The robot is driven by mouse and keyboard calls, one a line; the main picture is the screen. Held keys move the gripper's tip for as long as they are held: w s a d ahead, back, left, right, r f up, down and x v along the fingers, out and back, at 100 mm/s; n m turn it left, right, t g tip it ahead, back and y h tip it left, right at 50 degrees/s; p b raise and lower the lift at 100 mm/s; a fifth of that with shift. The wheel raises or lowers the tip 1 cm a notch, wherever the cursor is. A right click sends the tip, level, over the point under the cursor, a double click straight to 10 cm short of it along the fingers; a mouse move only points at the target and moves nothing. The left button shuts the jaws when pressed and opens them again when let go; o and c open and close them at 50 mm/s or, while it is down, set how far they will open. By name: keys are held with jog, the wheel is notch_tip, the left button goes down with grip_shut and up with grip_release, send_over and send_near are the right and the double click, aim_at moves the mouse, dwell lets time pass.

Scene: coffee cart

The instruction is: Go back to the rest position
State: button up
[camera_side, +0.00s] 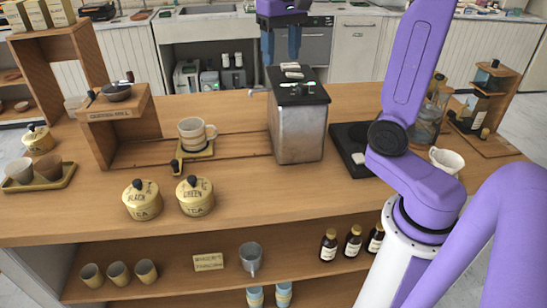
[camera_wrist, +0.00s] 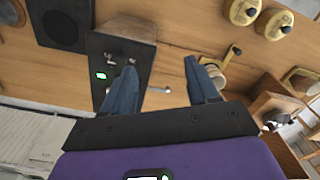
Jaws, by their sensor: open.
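My gripper (camera_side: 281,50) is open and empty, with its two blue fingers apart and pointing down. In the side view it hangs at the top middle, above and behind the metal machine with a black top (camera_side: 298,130). In the wrist view my gripper's fingertips (camera_wrist: 165,70) show, with the machine's black top (camera_wrist: 108,48) and small green display beside and below the left finger. Nothing is between the fingers. A ribbed cup (camera_side: 195,133) stands upright on a small yellow tray (camera_side: 208,153), apart from my gripper.
Two tea tins (camera_side: 141,200) (camera_side: 195,196) stand near the front edge. A wooden grinder stand (camera_side: 118,115) is at left. A black scale (camera_side: 345,140), white dripper (camera_side: 446,160) and glass vessels are at right. The lower shelf holds cups and bottles. Air around my gripper is clear.

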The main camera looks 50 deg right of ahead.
jog(key=s+a+f+n, duration=0.8)
jog(key=s+f+n, duration=0.8)
jog(key=s, duration=0.6)
jog(key=shift+a+f+n, duration=0.15)
jog(key=shift+a+n, duration=0.15)
jog(key=shift+a, duration=0.1)
